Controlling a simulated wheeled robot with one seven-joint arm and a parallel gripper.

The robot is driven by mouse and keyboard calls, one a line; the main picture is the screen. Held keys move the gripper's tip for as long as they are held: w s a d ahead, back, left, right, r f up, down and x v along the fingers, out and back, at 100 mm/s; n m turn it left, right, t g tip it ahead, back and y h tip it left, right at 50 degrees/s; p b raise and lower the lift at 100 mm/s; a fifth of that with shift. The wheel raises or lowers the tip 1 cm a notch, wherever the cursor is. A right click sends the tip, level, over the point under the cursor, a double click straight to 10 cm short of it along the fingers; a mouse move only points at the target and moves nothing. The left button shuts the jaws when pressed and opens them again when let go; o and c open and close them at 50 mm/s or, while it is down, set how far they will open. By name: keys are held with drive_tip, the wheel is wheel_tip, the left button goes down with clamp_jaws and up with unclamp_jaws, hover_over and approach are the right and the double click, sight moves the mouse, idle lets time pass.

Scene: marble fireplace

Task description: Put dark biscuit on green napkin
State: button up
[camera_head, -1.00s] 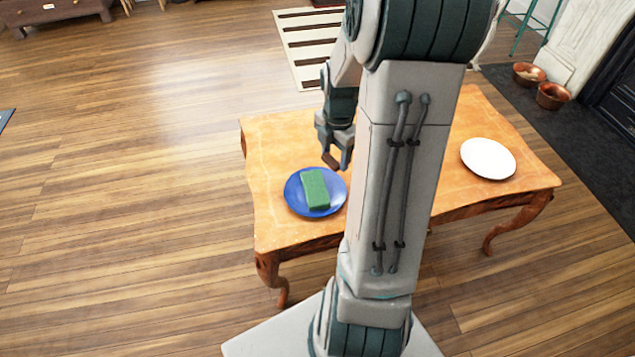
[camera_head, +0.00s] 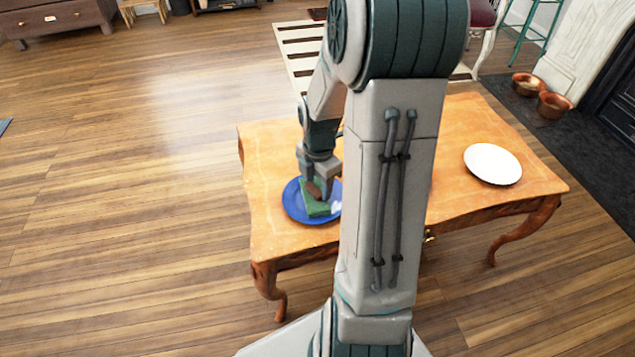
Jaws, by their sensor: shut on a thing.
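The green napkin (camera_head: 318,209) is a folded green block lying on a blue plate (camera_head: 293,206) at the left of the wooden table. My gripper (camera_head: 318,191) is over the napkin, pointing down, and is shut on the dark biscuit (camera_head: 313,190), a small brown piece between the fingers. The biscuit is at or just above the napkin; I cannot tell whether they touch. The gripper hides part of the napkin, and my arm hides the plate's right edge.
The wooden table (camera_head: 464,212) has a white plate (camera_head: 493,164) at its right. My arm covers the table's middle. Copper bowls (camera_head: 553,104) stand on the dark floor area at the far right. The table's back left is clear.

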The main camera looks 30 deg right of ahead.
drive_tip(key=o, duration=1.2)
drive_tip(key=shift+c, duration=0.2)
wheel_tip(320, 180, up, 11)
drive_tip(key=p, duration=0.5)
drive_tip(key=s+a+r+m, duration=0.3)
drive_tip(key=s+a+m, duration=0.3)
drive_tip(key=m, duration=0.3)
drive_tip(key=s+a+r+m+t, duration=0.1)
drive_tip(key=s+a+r+m, duration=0.2)
drive_tip(key=s+a+m, duration=0.3)
drive_tip(key=shift+s+a+m, duration=0.15)
drive_tip(key=shift+a+m, duration=0.5)
drive_tip(key=shift+m, duration=1.65)
